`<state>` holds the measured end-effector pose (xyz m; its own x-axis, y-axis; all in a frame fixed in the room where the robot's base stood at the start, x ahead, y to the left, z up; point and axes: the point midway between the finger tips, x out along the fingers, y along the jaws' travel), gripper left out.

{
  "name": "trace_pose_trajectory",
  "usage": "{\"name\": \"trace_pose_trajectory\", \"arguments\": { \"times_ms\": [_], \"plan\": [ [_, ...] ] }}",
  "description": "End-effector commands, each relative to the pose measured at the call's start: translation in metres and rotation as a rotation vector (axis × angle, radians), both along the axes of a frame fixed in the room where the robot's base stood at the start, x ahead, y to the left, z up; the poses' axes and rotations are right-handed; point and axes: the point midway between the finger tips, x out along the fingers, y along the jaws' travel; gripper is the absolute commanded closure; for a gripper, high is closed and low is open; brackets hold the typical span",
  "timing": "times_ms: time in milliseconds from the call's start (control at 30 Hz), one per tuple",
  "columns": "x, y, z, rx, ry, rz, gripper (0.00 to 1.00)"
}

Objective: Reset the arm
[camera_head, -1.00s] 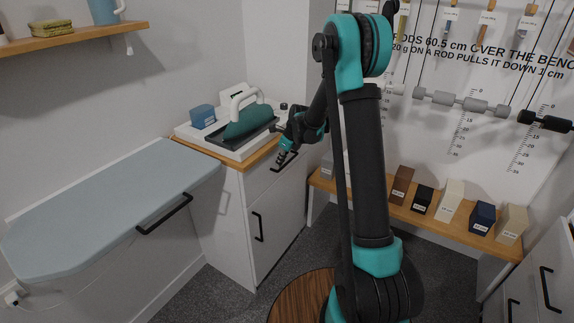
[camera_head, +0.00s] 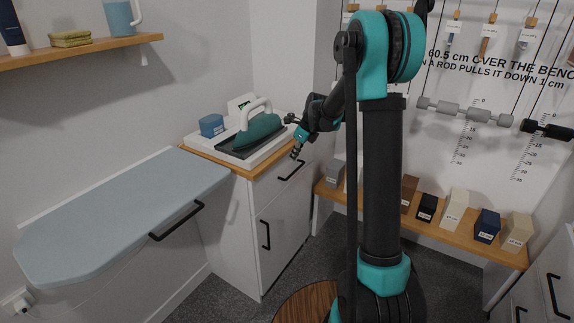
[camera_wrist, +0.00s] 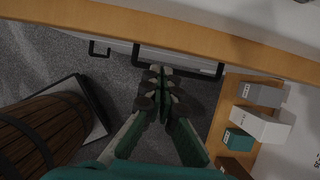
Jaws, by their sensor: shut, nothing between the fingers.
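My arm stands in the middle of the head view, its upper links bent toward the cabinet. My gripper (camera_head: 295,152) is shut and empty, pointing down in front of the cabinet's top drawer, close to its black handle (camera_head: 291,171). In the wrist view my gripper (camera_wrist: 163,72) has its fingertips together, over the grey floor beside the wooden cabinet edge (camera_wrist: 200,38). A dark handle bar shows just beyond the fingertips. Whether the fingers touch it I cannot tell.
A teal iron (camera_head: 258,130) and a blue box (camera_head: 211,125) stand in a white tray on the cabinet. An ironing board (camera_head: 110,215) is at left. A low bench (camera_head: 400,219) with several labelled blocks is at right. Hanging rods (camera_head: 465,112) are above it.

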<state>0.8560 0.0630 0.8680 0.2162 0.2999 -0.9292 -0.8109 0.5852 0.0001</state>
Motion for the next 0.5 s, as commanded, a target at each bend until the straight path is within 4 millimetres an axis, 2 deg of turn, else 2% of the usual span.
{"name": "trace_pose_trajectory", "arguments": {
  "times_ms": [167, 267, 367, 500],
  "plan": [
    [-0.005, -0.008, 0.012, -0.009, -0.007, 0.019, 1.0],
    [-0.021, -0.014, 0.016, -0.042, -0.04, 0.102, 1.0],
    [-0.052, -0.023, 0.021, -0.106, -0.099, 0.262, 1.0],
    [-0.106, -0.039, 0.024, -0.228, -0.197, 0.554, 1.0]
  ]
}}
